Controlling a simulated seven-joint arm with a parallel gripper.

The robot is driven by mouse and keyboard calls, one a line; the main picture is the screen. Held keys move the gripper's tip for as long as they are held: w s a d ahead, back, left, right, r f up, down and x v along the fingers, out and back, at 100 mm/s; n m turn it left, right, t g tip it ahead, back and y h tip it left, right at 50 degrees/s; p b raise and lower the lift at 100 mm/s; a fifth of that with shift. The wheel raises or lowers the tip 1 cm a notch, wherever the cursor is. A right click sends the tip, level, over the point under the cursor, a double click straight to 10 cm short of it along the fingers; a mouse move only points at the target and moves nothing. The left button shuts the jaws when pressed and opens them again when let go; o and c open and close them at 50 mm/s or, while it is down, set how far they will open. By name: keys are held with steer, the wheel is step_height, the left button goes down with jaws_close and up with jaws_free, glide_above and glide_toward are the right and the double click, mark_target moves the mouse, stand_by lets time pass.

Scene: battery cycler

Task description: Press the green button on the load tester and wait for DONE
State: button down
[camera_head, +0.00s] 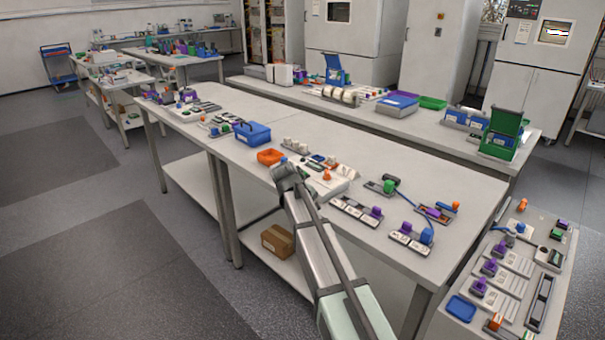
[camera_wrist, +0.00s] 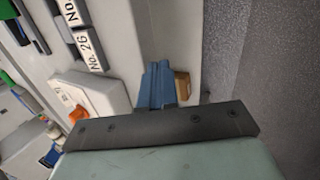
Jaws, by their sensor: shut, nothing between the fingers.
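My gripper (camera_head: 285,172) is at the front edge of the long middle bench, just left of a pale box-shaped device (camera_head: 338,183) with an orange knob (camera_head: 327,175). In the wrist view its two blue-grey fingers (camera_wrist: 158,84) are together and empty, pointing past the bench edge. The pale device (camera_wrist: 100,92) and its orange knob (camera_wrist: 78,113) lie left of the fingers, apart from them. I cannot tell for sure that this device is the load tester. No green button or DONE display is readable. A green knob (camera_head: 389,186) sits on another device further right.
An orange tray (camera_head: 269,157) and a blue box (camera_head: 252,134) stand on the bench left of my gripper. Numbered modules (camera_wrist: 90,50) lie beside the pale device. A cardboard box (camera_head: 278,241) sits on the lower shelf.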

mark_target(301, 173)
steer(key=w+a+r+m+t, duration=0.1)
steer(key=w+r+m+t, duration=0.1)
steer(key=w+r, duration=0.6)
steer(key=w+a+r+m+t, duration=0.2)
steer(key=w+r+m, duration=0.3)
steer(key=w+r, duration=0.3)
steer(key=w, duration=0.3)
steer(key=shift+w+a+r+h, duration=0.15)
steer(key=shift+a+r+h, duration=0.15)
steer(key=shift+r, duration=0.1)
steer(key=shift+f, duration=0.1)
steer(key=shift+f, duration=4.35)
steer(key=shift+f, duration=0.9)
steer(key=shift+r, duration=0.95)
